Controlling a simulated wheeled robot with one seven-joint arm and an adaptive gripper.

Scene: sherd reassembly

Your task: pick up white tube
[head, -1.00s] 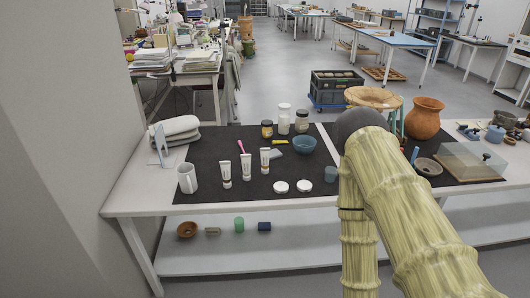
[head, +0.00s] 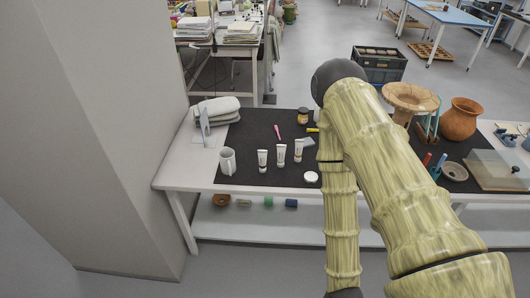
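Three white tubes stand upright in a row on the dark mat (head: 240,140): the left tube (head: 262,160), the middle tube (head: 281,155) and the right tube (head: 298,151). They are apart from one another. Each has a small dark mark on its front, too small to read. My arm rises to the right of the tubes and hides part of the mat. My gripper is not in the picture, so I cannot see its fingers or whether it holds anything.
The mat lies on a white table (head: 185,180). A mug (head: 227,161) is left of the tubes and a white round lid (head: 311,177) lies right of them. A pink tool (head: 277,131) and a jar (head: 303,116) are behind. A grey wall (head: 110,120) bounds the left.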

